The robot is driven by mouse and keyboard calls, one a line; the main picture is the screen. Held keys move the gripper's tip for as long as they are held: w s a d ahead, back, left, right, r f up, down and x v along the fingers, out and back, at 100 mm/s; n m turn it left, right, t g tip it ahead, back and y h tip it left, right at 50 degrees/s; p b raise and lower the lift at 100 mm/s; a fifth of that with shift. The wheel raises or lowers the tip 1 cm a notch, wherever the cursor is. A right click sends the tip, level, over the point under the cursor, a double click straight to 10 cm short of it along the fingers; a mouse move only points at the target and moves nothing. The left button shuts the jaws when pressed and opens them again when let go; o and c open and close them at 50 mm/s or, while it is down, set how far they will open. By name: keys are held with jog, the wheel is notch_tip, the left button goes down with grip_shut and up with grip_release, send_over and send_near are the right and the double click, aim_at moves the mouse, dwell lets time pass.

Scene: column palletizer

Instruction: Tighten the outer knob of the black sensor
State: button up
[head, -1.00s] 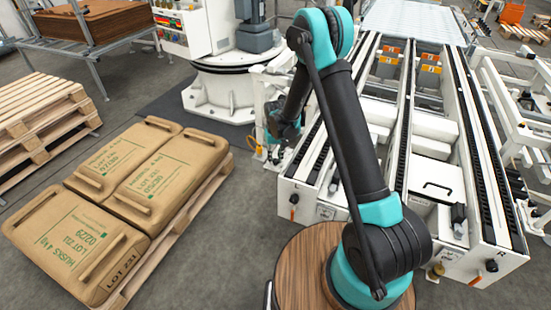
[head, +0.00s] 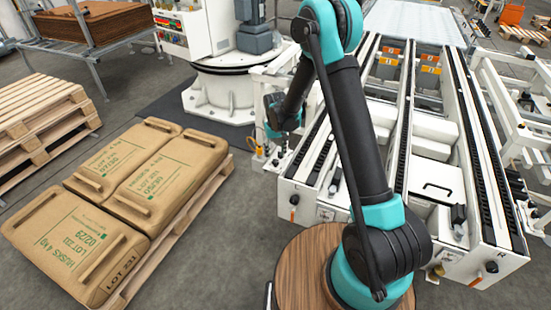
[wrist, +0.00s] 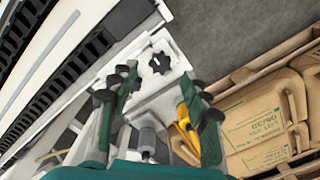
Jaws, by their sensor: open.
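A black star-shaped knob (wrist: 160,63) sits on a white bracket (wrist: 146,82) in the wrist view, just beyond and between my fingertips. My gripper (wrist: 160,78) is open, with one green finger on each side, and holds nothing. I cannot tell whether either finger touches the knob. A grey cylinder (wrist: 148,140) shows between the fingers, nearer the palm. Which part is the black sensor's body is not clear.
The white conveyor (head: 345,200) with black rails lies beside my arm. A yellow part (wrist: 186,122) is close to my right finger in the wrist view. Brown sacks (head: 105,200) lie on a wooden pallet at left. Grey floor (head: 230,240) is free between pallet and conveyor.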

aim_at(276, 161)
notch_tip(276, 161, up, 8)
jog(key=shift+r, duration=0.2)
dwell(0.3)
jog(key=s+d+r+m+t, duration=0.1)
jog(key=s+d+r, duration=0.45)
jog(key=d, duration=0.25)
jog(key=s+d+r+m+t, duration=0.1)
jog(key=s+d+r, duration=0.4)
jog(key=d, duration=0.4)
jog(key=s+d+f+m+t, duration=0.1)
jog(key=s+d, duration=0.3)
jog(key=s, duration=0.4)
jog(key=s+d+f+m+t, duration=0.1)
jog(key=s+d, duration=0.4)
jog(key=s, duration=0.4)
jog(key=shift+f, duration=0.2)
